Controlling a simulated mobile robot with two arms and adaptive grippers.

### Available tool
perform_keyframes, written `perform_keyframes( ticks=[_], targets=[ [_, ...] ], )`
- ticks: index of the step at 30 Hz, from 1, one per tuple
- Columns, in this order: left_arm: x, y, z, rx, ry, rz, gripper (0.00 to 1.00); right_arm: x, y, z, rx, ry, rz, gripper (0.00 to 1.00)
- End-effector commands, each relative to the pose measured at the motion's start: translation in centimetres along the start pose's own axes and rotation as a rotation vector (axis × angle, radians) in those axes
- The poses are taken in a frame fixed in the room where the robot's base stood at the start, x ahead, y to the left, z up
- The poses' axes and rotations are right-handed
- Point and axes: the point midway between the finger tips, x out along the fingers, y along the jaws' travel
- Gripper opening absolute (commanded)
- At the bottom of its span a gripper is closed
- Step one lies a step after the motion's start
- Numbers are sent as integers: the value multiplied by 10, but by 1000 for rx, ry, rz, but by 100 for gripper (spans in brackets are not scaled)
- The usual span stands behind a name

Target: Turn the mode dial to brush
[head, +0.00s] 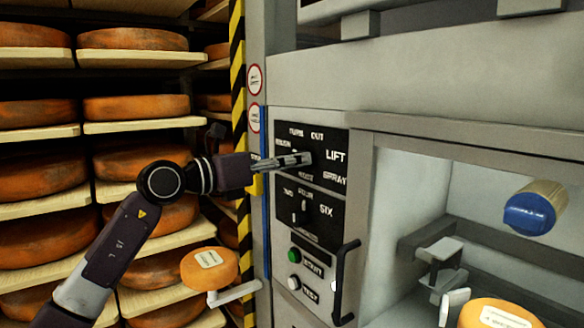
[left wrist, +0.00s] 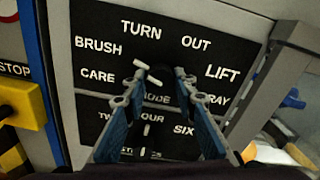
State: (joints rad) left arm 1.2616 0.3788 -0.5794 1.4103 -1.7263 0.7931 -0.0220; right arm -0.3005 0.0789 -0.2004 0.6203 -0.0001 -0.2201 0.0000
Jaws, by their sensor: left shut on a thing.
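The mode dial (left wrist: 158,76) is a dark knob on a black panel (left wrist: 205,52), with white labels around it. In the left wrist view, BRUSH (left wrist: 98,47) is at the upper left, with CARE below it, TURN and OUT above, and LIFT and a partly hidden SPRAY at the right. My left gripper (left wrist: 158,80) is shut on the dial, with one finger on each side of it. In the head view my left gripper (head: 308,158) reaches the panel from the left and hides most of the dial. I cannot tell which label the dial points to. My right gripper is out of view.
A lower dial (head: 303,212) with TWO, FOUR and SIX sits below. Green (head: 295,254) and white (head: 294,283) buttons and a black handle (head: 344,283) are lower still. A yellow stop box (left wrist: 22,103) is at the left. Cheese shelves (head: 138,125) stand behind my left arm.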

Motion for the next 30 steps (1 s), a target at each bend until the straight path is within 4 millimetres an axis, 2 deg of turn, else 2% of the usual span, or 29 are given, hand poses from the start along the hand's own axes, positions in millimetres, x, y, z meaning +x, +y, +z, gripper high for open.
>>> perform_keyframes(
  ticks=[9,21,22,26,30],
  targets=[
    [0,1,-1,77,2,1,2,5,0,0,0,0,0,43],
    [0,0,-1,83,2,1,2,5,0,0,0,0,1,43],
    [0,0,-1,83,2,1,28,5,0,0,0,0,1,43],
    [0,0,-1,83,2,1,42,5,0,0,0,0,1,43],
    [0,0,0,83,1,0,43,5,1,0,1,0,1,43]
  ],
)
